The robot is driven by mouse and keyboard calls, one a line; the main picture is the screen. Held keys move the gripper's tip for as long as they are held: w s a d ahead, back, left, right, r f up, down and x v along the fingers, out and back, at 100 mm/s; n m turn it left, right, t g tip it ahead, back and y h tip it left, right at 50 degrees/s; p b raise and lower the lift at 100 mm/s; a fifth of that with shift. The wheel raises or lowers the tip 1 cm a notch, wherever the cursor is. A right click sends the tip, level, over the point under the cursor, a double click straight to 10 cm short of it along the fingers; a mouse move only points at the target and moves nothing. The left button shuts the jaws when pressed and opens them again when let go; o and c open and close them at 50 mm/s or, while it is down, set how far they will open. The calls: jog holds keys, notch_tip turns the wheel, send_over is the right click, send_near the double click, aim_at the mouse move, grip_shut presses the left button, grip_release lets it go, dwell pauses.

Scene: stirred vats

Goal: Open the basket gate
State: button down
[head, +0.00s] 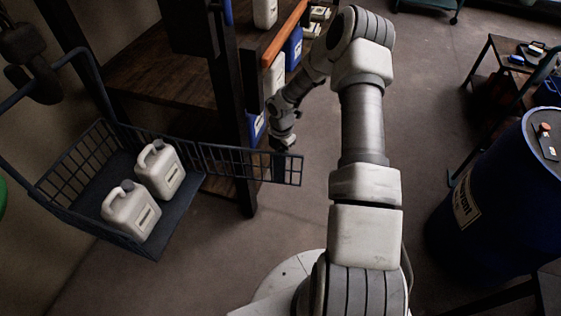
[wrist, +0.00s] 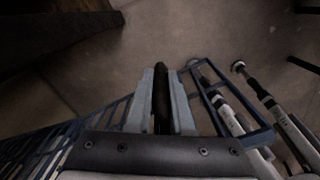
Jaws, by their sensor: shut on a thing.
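The wire basket (head: 88,226) is at the left in the head view, with a dark floor and mesh walls. The gate (head: 294,172), a dark blue mesh panel, sticks out to the right beyond the basket floor, and the basket's right side looks open. In the wrist view the gate's frame (wrist: 262,132) shows beside the fingers. My gripper (head: 281,150) is at the gate's top edge near its far right end. In the wrist view my gripper (wrist: 161,98) is shut on a dark bar between its fingers, apparently part of the gate; the exact contact is partly hidden.
Two pale jugs (head: 131,211) (head: 160,169) stand in the basket. A wooden shelf unit (head: 165,75) with jugs is behind the gate. A blue drum (head: 497,205) and a small dark table (head: 510,62) are at the right. Floor between is clear.

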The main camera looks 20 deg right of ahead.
jog(key=shift+w, duration=0.25)
jog(key=c, duration=0.8)
grip_release()
jog(key=shift+r, duration=0.1)
notch_tip(320, 180, up, 17)
jog(key=p, duration=0.2)
jog(key=shift+r, duration=0.1)
